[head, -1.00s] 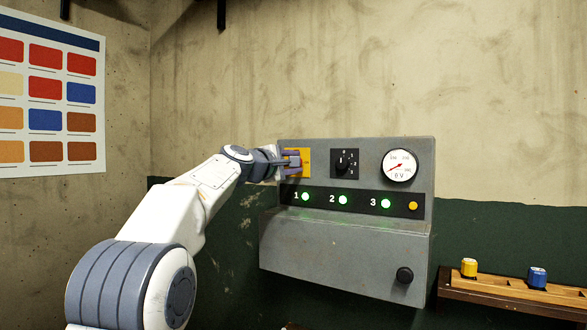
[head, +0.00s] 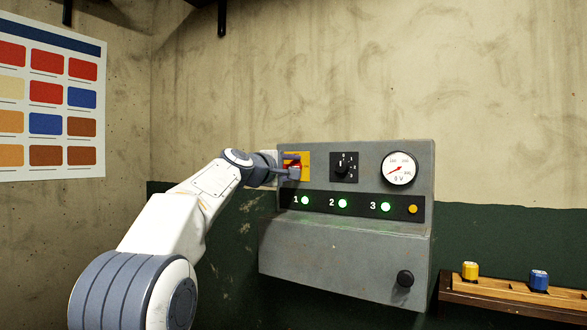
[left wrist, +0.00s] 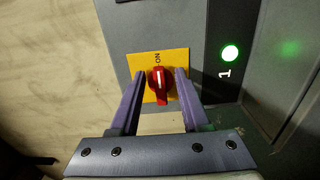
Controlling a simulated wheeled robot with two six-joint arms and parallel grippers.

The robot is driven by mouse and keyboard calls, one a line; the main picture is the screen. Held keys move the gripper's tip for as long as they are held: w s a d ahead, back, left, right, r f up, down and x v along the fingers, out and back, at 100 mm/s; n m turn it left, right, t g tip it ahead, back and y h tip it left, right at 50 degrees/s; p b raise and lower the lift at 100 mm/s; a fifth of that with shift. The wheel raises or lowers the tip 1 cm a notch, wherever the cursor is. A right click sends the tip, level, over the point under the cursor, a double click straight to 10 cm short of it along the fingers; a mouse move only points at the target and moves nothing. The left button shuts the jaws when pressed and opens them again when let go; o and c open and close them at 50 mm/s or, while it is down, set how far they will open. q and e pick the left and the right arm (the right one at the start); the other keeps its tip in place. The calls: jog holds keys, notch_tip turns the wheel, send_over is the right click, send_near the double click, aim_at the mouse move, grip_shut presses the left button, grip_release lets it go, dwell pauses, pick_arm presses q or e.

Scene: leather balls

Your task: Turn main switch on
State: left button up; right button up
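The main switch is a red knob (left wrist: 160,84) on a yellow plate (left wrist: 178,58) at the upper left of a grey control box (head: 345,245). The red knob also shows in the head view (head: 293,165), partly hidden by my gripper. In the left wrist view the knob's white mark points toward the word ON on the plate. My left gripper (left wrist: 160,76) is open, with one finger on each side of the knob and a small gap visible on both sides. It also shows in the head view (head: 292,166) in front of the plate. My right gripper is not in view.
The box also carries a black selector dial (head: 343,166), a round gauge (head: 399,168), three lit green lamps, a yellow lamp (head: 413,209) and a black knob (head: 405,278). A wooden shelf (head: 500,299) at the right holds yellow and blue pieces.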

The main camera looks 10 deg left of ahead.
pick_arm(q)
jog(key=shift+s, duration=0.1)
jog(key=b+v, duration=0.5)
jog(key=v, duration=0.5)
jog(key=shift+a, duration=0.15)
jog(key=shift+s, duration=0.15)
